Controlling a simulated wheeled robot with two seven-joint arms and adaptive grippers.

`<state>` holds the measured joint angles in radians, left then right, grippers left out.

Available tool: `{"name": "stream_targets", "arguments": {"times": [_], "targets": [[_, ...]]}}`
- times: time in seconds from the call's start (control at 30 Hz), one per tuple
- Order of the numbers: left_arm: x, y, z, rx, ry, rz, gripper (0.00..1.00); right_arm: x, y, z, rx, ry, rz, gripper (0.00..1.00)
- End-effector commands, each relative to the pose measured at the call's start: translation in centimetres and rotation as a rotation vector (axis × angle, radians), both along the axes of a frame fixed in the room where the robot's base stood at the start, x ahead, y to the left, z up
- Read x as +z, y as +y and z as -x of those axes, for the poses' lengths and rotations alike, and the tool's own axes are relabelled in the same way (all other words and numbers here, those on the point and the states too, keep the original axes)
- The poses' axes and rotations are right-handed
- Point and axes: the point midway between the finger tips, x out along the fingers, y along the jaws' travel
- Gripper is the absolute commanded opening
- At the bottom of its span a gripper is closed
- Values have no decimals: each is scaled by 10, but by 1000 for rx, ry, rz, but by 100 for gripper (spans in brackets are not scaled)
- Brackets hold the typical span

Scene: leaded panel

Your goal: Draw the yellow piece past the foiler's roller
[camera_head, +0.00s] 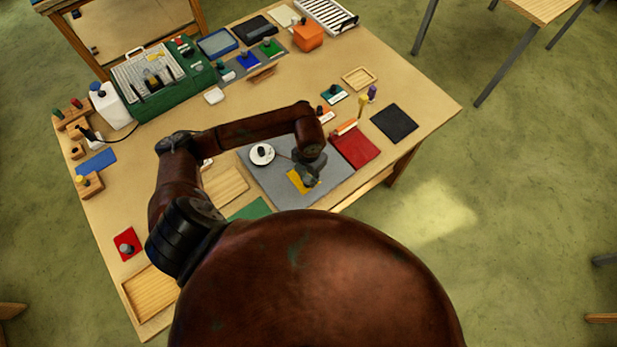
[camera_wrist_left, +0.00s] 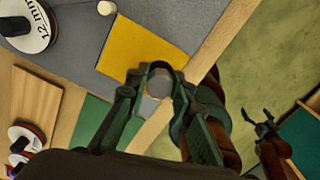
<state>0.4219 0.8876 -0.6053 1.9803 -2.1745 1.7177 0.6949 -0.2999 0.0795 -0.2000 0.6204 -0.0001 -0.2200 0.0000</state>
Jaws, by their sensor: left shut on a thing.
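The yellow piece (camera_head: 298,182) is a flat square on the grey mat (camera_head: 338,165); it also shows in the left wrist view (camera_wrist_left: 140,50). My left gripper (camera_head: 312,180) is over its edge. In the left wrist view my left gripper (camera_wrist_left: 158,82) is shut on a round grey knob at the piece's near edge. The foiler's white reel (camera_wrist_left: 25,25), marked 12 mm, stands left of the piece, and in the head view (camera_head: 262,154). A small pale post (camera_wrist_left: 106,8), possibly the roller, stands just beyond the piece's far edge. My right gripper (camera_wrist_left: 262,124) hangs open and empty over the floor.
A red mat (camera_head: 355,149) and a black mat (camera_head: 394,123) lie to the right. A wooden tray (camera_head: 224,187) and a green sheet (camera_head: 250,211) lie on the left side. A green machine (camera_head: 163,85) stands at the back left. The table's front edge is close to the grey mat.

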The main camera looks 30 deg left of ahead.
Motion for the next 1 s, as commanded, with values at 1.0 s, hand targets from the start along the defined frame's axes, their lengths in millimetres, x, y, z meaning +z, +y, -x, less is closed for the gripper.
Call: {"name": "stream_targets", "arguments": {"times": [1.0], "targets": [[-54, 0, 0, -1, -1, 1, 0, -47, 0, 2, 0, 3, 0, 89]]}}
